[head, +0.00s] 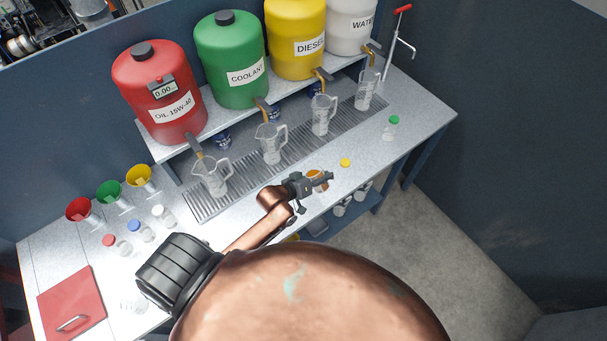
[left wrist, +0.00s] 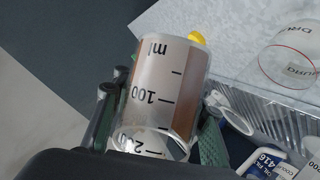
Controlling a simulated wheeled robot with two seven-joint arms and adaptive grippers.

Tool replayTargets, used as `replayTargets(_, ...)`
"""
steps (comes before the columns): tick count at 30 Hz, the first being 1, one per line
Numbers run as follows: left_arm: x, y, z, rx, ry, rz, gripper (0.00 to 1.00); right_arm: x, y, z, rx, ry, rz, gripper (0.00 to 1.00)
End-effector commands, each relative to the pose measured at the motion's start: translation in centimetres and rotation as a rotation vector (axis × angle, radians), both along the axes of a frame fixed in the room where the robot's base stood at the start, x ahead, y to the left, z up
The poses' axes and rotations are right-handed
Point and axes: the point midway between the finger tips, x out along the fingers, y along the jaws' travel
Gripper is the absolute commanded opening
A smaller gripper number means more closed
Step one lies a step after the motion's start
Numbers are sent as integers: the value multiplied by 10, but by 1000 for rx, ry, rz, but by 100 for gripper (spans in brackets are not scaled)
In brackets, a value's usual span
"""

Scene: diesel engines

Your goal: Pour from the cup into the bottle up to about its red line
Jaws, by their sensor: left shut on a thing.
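My left gripper (head: 322,180) is shut on the cup (head: 315,174), which holds amber liquid, above the front part of the bench. In the left wrist view the cup (left wrist: 165,90) is clear, with ml marks at 100 and 200 that read upside down, and brown liquid inside. It looks tilted, but I cannot tell by how much. A clear round vessel (left wrist: 285,55) with a red line stands at the upper right there; it may be the bottle, and its base is hidden. My right gripper is not in view.
Clear jugs (head: 271,144) stand on the drip grate (head: 296,148) under the coloured tanks (head: 231,60). Funnels (head: 110,192) and capped bottles (head: 140,231) are at left.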

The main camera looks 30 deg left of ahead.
Motion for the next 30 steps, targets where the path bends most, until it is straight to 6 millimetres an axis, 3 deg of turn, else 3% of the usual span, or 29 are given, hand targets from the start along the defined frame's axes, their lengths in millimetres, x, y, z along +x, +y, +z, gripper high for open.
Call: replayTargets(30, 1, 4, 5, -99, 19, 0, 0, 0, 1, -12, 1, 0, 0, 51)
